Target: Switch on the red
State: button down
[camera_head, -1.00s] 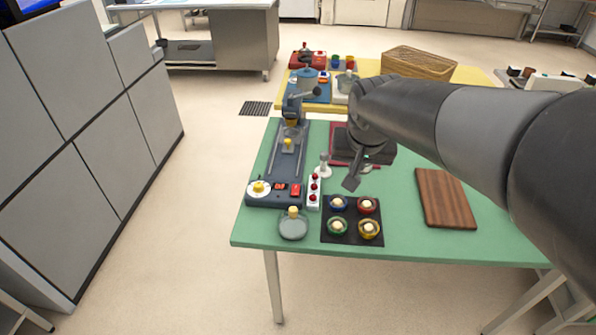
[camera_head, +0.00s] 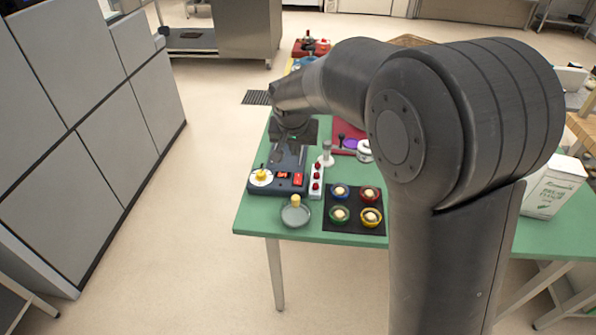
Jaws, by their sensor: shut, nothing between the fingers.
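A dark machine (camera_head: 278,186) stands at the left of the green table, with a white dial and yellow knob (camera_head: 262,176) at its front. Beside the dial are a small orange-red switch (camera_head: 282,175) and a larger red switch (camera_head: 299,180). Their on or off positions are too small to tell. A white strip with several red knobs (camera_head: 316,181) lies just right of the machine. My gripper (camera_head: 279,156) is shut and empty. It hangs over the machine, behind the switches in the picture, and hides part of the machine's back. I cannot tell whether it touches.
A black mat (camera_head: 331,229) with several small coloured bowls and a glass dish with a yellow-knobbed lid (camera_head: 295,215) lie in front. A white pestle-like object (camera_head: 326,155) stands behind the strip. My arm covers the table's right-centre; a white tin (camera_head: 553,188) stands at right.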

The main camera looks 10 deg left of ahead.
aim_at(298, 176)
jog(key=shift+f, duration=0.1)
jog(key=x, duration=1.3)
jog(key=shift+w+f, duration=0.1)
jog(key=shift+f, duration=0.3)
